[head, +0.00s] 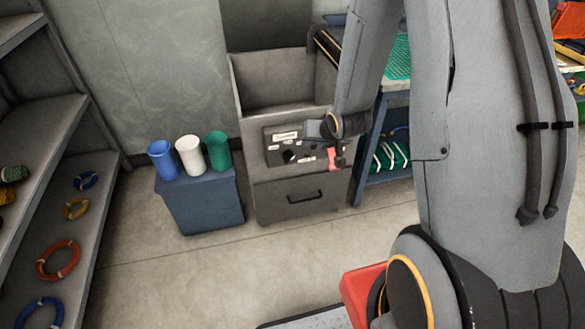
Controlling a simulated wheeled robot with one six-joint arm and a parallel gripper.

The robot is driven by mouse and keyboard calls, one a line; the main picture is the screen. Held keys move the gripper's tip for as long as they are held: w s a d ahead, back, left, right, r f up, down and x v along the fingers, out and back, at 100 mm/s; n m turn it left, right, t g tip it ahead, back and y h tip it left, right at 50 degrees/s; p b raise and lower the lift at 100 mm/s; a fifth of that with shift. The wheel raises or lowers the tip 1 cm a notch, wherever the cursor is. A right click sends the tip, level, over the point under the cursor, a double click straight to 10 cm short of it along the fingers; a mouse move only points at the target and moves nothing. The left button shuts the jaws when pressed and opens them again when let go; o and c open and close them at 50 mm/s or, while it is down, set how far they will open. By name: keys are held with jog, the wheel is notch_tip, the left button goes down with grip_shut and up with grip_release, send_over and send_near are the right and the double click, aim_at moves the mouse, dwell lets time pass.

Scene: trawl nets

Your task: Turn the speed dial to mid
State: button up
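A dark control panel (280,157) with a white label is on the front of a grey cabinet, above its drawer. A small black knob (288,155), which may be the speed dial, sits on the panel's left half. White marks lie near it, too small to read. My gripper (338,161) is at the panel's right side, to the right of the knob and apart from it in the picture. A red-pink part shows there; I cannot tell whether it belongs to the panel or my gripper. The fingers are too small to judge, and my arm hides the panel's right end.
A blue box (205,205) left of the cabinet (262,200) bears a blue cup (163,160), a white cup (190,156) and a green cup (218,151). Shelves with rope rings (58,260) stand at the left. A blue bench (362,165) is at the right. The floor (190,270) in front is clear.

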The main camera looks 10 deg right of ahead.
jog(key=w+f+m+t+y+b, duration=0.25)
jog(key=w+f+b, duration=0.2)
jog(key=f, duration=0.65)
jog(key=m+t+b, duration=0.1)
jog(key=t+b, duration=0.1)
jog(key=t, duration=0.2)
send_near(291, 159)
jog(key=shift+y, duration=0.45)
jog(key=shift+d+x, duration=0.15)
jog(key=shift+x, duration=1.85)
jog(key=shift+d+x, duration=0.2)
jog(key=shift+x, duration=1.85)
jog(key=shift+f, duration=0.2)
jog(key=shift+c, duration=0.2)
grip_shut()
